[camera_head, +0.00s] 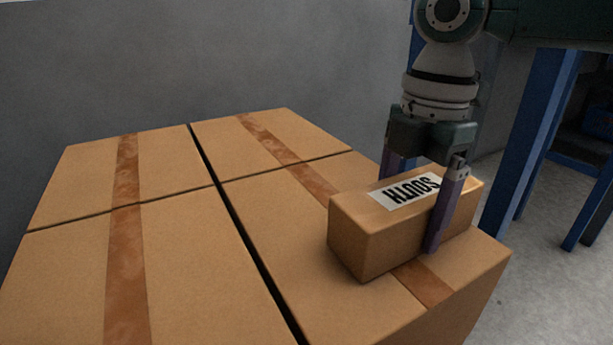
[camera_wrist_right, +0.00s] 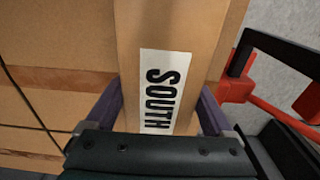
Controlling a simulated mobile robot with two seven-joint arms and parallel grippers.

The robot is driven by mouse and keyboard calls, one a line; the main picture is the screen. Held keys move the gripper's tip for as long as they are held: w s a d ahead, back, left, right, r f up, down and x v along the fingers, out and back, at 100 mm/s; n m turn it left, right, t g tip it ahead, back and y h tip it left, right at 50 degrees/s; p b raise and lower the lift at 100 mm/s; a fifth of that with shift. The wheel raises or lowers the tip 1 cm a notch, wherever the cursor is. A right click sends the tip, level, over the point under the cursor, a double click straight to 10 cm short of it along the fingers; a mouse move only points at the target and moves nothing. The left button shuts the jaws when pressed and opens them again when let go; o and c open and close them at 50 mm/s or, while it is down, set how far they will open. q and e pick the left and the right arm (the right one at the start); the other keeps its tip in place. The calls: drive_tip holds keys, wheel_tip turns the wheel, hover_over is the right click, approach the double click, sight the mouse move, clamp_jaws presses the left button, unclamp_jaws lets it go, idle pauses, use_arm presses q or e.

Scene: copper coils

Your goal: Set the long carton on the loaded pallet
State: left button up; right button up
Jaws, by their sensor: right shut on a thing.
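The long carton (camera_head: 350,232) is brown with a white label reading SOUTH, upside down in the head view. My right gripper (camera_head: 418,205) comes down from above and is shut on the carton, one finger on each long side. The carton is at the right part of the loaded pallet's top layer of large taped boxes (camera_head: 270,220); whether it touches the box top, I cannot tell. In the right wrist view the carton (camera_wrist_right: 210,60) runs between the two fingers (camera_wrist_right: 160,110). The pallet itself is hidden under the boxes. My left gripper is not in view.
A grey wall (camera_head: 220,65) stands behind the boxes. Blue rack posts (camera_head: 530,140) stand to the right on the grey floor (camera_head: 555,280). Red and black equipment (camera_wrist_right: 270,75) shows at the right of the wrist view. The box tops left of the carton are clear.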

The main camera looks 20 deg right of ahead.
sight(416, 187)
drive_tip(key=o, duration=1.5)
drive_tip(key=r+p, duration=0.2)
drive_tip(key=r, duration=0.1)
drive_tip(key=r+p, duration=0.2)
drive_tip(key=r, duration=0.2)
drive_tip(key=r+p, duration=0.3)
drive_tip(key=r, duration=0.1)
drive_tip(key=shift+d, duration=0.25)
drive_tip(key=shift+r, duration=0.6)
